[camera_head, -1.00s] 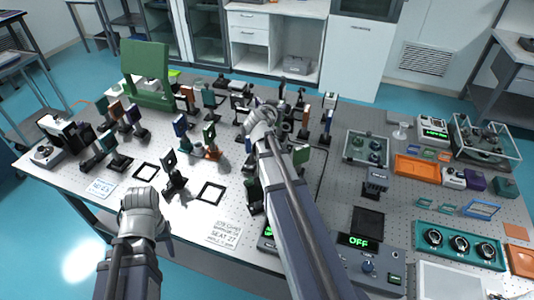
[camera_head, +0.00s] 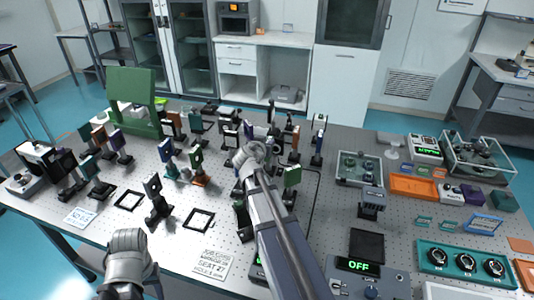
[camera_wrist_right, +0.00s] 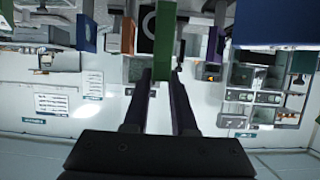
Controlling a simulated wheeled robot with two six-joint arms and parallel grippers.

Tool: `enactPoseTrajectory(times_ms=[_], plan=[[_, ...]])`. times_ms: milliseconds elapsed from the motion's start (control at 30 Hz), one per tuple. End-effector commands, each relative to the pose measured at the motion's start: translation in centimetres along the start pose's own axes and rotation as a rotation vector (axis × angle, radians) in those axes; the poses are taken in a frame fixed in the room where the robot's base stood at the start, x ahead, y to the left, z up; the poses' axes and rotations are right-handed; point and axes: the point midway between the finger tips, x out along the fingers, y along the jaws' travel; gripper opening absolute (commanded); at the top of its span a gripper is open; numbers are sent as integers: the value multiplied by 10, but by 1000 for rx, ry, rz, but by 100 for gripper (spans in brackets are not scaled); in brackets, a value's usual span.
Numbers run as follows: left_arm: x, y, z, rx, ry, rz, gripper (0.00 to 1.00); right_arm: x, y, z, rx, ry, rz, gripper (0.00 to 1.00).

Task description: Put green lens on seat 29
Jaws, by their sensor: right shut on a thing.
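In the head view my right arm reaches over the middle of the table. Its gripper (camera_head: 250,155) is among the upright optics, its fingertips partly hidden by the arm. Green-faced optics stand at the head view's centre-left (camera_head: 195,157) and right of my arm (camera_head: 292,177); which is the green lens I cannot tell. My left gripper (camera_head: 128,247) is at the front left, its fingers hidden. Seat 29 cannot be identified.
Two black square frames lie on the table, one at left (camera_head: 130,200) and one at centre (camera_head: 198,220). A dark mount (camera_head: 157,201) stands between them. A label (camera_head: 211,263) reads SEAT 27. Another label (camera_head: 80,217) is unreadable. Several optics crowd the middle.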

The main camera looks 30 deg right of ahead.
Motion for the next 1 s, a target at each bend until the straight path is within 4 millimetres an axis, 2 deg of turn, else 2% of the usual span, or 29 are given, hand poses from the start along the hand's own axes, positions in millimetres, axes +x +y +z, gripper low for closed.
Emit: enactPoseTrajectory(times_ms=[267,733,767,1000], plan=[[34,3,-2,0,0,0,50,13,0,31,-1,1,-1,0],[38,4,-2,0,0,0,50,15,0,35,-1,1,-1,0],[37,4,-2,0,0,0,50,14,0,34,0,0,0,28],[36,4,-2,0,0,0,50,14,0,34,0,0,0,55]])
